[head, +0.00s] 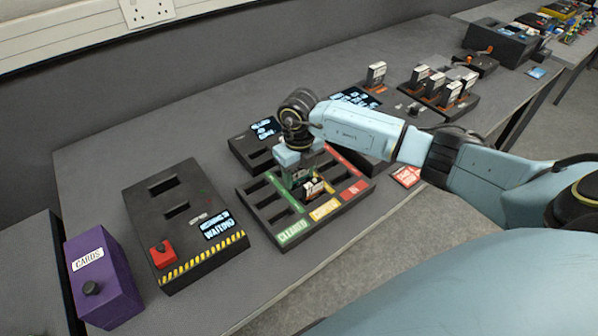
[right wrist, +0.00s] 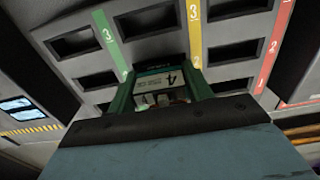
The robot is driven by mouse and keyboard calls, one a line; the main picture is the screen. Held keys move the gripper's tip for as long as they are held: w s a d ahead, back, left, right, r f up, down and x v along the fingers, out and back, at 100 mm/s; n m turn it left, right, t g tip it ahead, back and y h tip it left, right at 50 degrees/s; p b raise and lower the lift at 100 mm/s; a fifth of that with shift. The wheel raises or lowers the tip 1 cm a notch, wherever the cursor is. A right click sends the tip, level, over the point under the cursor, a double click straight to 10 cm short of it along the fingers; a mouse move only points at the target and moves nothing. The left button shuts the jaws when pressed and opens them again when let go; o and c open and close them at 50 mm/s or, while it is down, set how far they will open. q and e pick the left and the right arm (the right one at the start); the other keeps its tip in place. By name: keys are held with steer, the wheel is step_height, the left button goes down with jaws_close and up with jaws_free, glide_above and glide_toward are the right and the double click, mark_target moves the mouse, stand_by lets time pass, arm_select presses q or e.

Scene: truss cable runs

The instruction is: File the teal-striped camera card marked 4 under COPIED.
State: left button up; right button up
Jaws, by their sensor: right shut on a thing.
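My right gripper (head: 299,180) is shut on a camera card (right wrist: 163,80) and points down over the dark slotted tray (head: 265,213). In the right wrist view the card sits between the green fingers, with a white label, a teal stripe and a 4. The tray has a green CLEARED strip (head: 292,232), a yellow COPIED strip (head: 325,209) and a red strip (head: 354,190). The card is near the yellow strip's columns; I cannot tell whether its lower end is in a slot. A white-and-orange card (head: 314,187) shows beside the gripper. My left gripper is not in view.
Left of the tray is a black box with a red button (head: 162,254) and a WAITING screen (head: 217,229). A purple CARDS box (head: 103,275) stands far left. Several cards stand in a rack (head: 456,92) at the back right. A red-labelled piece (head: 407,176) lies right of the tray.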

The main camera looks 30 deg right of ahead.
steer(key=o, duration=1.4)
steer(key=shift+r+p, duration=3)
steer(key=shift+r, duration=0.8)
